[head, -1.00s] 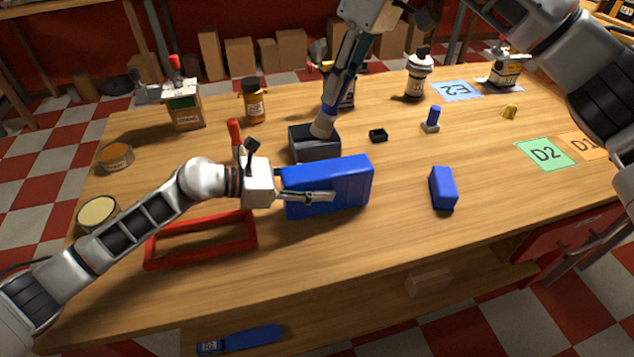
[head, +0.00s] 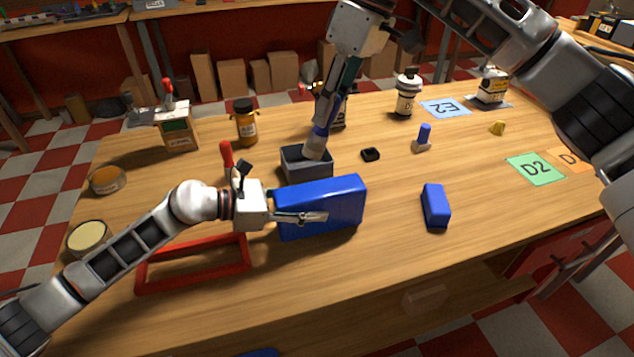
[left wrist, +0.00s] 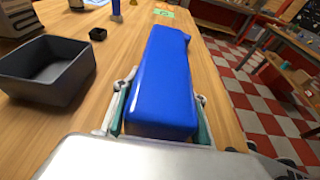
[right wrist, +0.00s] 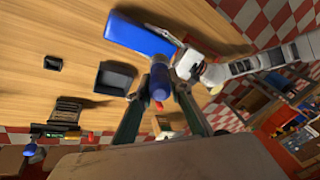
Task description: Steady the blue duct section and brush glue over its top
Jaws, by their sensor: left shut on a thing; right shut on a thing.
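The blue duct section (head: 335,198) stands on its long edge on the wooden table; it also shows in the left wrist view (left wrist: 165,85). My left gripper (head: 315,217) is shut on its near left end, with a finger along each side. My right gripper (head: 327,112) is shut on the blue handle of a brush (head: 320,138). The brush's pale bristles dip into a dark grey open tray (head: 294,172) just behind the duct section. In the right wrist view the handle (right wrist: 160,80) sits between the fingers. The tray's contents are hidden in the head view.
A red frame (head: 190,282) lies left of the duct section, near the table's front. A smaller blue block (head: 435,206) lies to the right. A small black box (head: 370,154), an amber bottle (head: 246,124) and a white bottle (head: 407,95) stand behind.

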